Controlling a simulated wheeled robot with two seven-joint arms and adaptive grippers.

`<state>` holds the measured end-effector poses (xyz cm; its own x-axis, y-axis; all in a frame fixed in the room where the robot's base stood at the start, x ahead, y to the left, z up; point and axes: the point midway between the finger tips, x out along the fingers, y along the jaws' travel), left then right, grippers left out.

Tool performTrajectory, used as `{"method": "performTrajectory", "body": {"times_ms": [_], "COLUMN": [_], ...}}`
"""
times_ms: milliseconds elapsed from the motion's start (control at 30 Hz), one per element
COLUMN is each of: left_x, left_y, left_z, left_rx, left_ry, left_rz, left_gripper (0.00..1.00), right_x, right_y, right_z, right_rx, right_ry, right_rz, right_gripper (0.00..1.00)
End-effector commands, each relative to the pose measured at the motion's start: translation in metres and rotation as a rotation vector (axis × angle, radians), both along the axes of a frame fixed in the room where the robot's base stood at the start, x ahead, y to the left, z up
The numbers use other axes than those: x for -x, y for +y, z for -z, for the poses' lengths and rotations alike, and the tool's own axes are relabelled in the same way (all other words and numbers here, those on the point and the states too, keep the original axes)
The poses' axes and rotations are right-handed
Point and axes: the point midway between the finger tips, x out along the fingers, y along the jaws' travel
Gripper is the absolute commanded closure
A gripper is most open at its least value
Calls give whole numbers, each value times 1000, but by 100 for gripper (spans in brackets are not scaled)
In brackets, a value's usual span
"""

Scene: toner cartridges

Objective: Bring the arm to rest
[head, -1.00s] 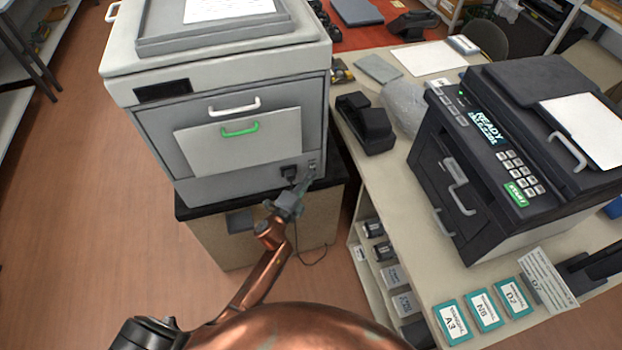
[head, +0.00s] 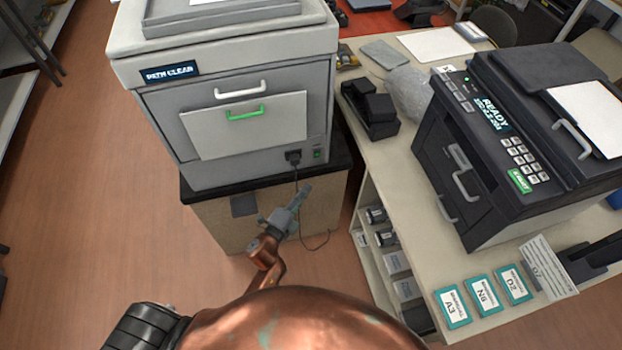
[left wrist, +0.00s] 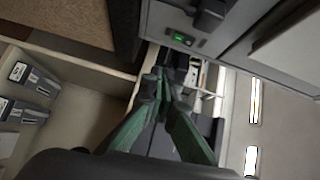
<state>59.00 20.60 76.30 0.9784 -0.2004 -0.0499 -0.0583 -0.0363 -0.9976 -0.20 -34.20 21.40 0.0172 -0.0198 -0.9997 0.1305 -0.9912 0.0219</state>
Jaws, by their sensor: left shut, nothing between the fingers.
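My left gripper (head: 304,192) is shut and empty. It hangs in front of the grey printer's stand, below the printer's lower right corner and apart from it. Its green fingers meet at the tips in the left wrist view (left wrist: 162,75). The grey printer (head: 180,115) has a lit display (head: 170,72) reading "PATH CLEAR". A small switch (head: 317,155) beside its black plug (head: 293,157) shows green, and a green light also shows in the left wrist view (left wrist: 181,39). My right gripper is not in view.
A black printer (head: 480,150) with a "READY" display stands on the cream counter (head: 400,175) at right. Several teal-edged cards (head: 484,294) lie at the counter's front. A cable (head: 318,246) hangs by the stand (head: 215,220). The wooden floor (head: 110,220) at left is clear.

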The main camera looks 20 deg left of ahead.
Motion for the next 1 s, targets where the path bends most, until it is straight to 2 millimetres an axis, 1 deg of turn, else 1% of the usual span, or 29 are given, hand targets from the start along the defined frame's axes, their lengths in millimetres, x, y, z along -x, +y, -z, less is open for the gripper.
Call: {"method": "performTrajectory", "body": {"times_ms": [33, 200, 800, 867, 933, 967, 1000], "left_x": [6, 15, 16, 17, 20, 22, 27], "left_y": [2, 4, 4, 6, 9, 11, 15], "left_z": [1, 1, 3, 11, 31, 44, 65], "left_rx": [1, 0, 2, 13, 46, 67, 99], "left_ry": [1, 0, 4, 21, 64, 92, 137], "left_rz": [-1, -2, -3, -6, -16, -25, -38], "left_gripper": [100, 100, 100, 100, 100, 100, 100], "right_x": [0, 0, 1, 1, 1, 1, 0], "right_y": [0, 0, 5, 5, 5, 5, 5], "right_z": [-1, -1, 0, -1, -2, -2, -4], "right_rx": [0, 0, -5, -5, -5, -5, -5], "right_ry": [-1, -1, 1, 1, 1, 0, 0], "right_rz": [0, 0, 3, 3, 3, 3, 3], "right_gripper": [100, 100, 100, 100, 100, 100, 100]}}
